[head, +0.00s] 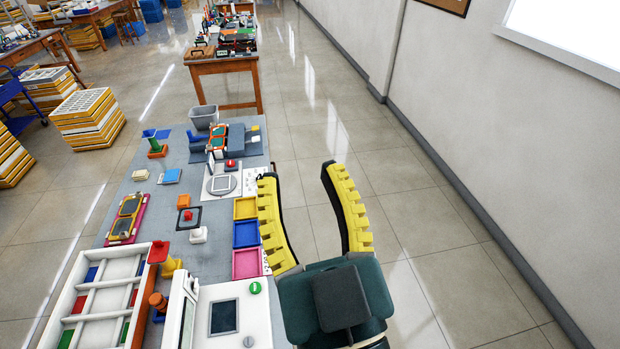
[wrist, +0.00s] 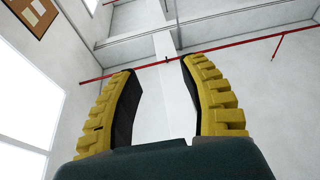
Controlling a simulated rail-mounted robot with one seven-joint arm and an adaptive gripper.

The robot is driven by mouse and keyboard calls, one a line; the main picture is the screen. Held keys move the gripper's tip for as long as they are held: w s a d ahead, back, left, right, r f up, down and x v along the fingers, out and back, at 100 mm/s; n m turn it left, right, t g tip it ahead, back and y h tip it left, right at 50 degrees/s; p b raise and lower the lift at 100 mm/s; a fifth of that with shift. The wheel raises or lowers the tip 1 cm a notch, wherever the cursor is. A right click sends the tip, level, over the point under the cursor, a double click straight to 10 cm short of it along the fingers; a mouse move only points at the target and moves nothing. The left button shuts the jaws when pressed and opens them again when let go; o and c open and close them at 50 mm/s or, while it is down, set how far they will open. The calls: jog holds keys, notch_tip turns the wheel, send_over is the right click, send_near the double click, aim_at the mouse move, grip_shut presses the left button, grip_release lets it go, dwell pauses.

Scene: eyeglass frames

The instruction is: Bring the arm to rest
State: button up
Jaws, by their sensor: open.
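My gripper (head: 300,198) has two yellow ridged fingers on a dark green body. In the head view it is at the lower middle, just right of the grey worktable (head: 140,203), with floor behind it. Its fingers are spread wide apart with nothing between them. In the wrist view my gripper (wrist: 158,80) also shows open and empty, against a white wall and ceiling with a red pipe. The lower part of my arm is cut off by the bottom edge of the head view.
The worktable holds a white divided tray (head: 103,295), a white device with a dark screen (head: 224,317), yellow, blue and pink bins (head: 246,234), and eyeglass frames on a pink tray (head: 127,217). A wall (head: 510,130) runs along the right. Open floor (head: 420,260) lies between.

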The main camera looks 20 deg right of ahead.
jog(key=shift+s+d+r+m+t, duration=0.15)
jog(key=shift+s+r, duration=0.15)
jog(key=shift+r, duration=0.1)
jog(key=shift+s+d+r+m+t, duration=0.1)
jog(key=shift+s+r+m+t, duration=0.05)
jog(key=shift+s+r, duration=0.2)
notch_tip(320, 180, up, 21)
jog(key=p, duration=2.1)
jog(key=shift+r, duration=0.15)
